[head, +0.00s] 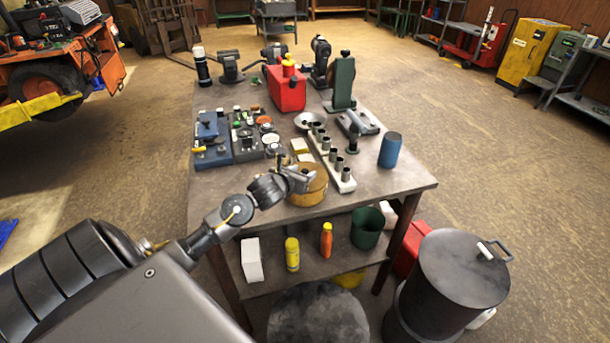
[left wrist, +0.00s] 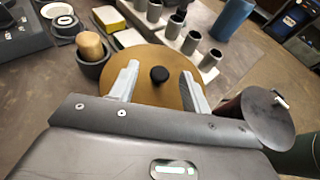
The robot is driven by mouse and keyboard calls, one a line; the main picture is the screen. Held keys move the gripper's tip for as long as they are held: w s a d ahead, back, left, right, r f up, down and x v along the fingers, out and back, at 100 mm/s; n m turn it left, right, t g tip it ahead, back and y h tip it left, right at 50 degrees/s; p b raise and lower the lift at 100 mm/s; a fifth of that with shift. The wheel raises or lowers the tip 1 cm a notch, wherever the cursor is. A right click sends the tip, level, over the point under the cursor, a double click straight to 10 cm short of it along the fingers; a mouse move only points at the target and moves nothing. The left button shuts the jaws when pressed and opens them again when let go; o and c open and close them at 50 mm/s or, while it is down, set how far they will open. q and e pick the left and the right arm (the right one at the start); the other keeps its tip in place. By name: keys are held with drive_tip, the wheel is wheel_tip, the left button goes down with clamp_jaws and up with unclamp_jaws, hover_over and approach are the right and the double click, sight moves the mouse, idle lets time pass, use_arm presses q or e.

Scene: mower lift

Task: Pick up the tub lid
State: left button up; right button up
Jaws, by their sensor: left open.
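The tub lid (left wrist: 152,94) is a round tan disc with a small black knob (left wrist: 160,74) at its centre. In the head view the tan tub (head: 309,194) stands near the front edge of the workbench, and my left gripper covers much of its top. My left gripper (head: 298,178) is open and empty over the lid. In the left wrist view its two fingers (left wrist: 160,70) stand on either side of the knob, with a gap on each side. I cannot tell how high the fingertips are above the lid. My right gripper is not in view.
A white strip with several grey cups (head: 342,182) stands just right of the tub. A blue cylinder (head: 390,150) is further right. Behind are a yellow sponge-like block (head: 299,146) and blue-grey trays (head: 212,140). A large dark drum (head: 463,270) stands right of the bench.

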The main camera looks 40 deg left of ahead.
use_arm(q)
drive_tip(key=c, duration=0.4)
clamp_jaws()
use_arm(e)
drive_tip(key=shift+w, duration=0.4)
use_arm(q)
drive_tip(key=shift+r, duration=0.15)
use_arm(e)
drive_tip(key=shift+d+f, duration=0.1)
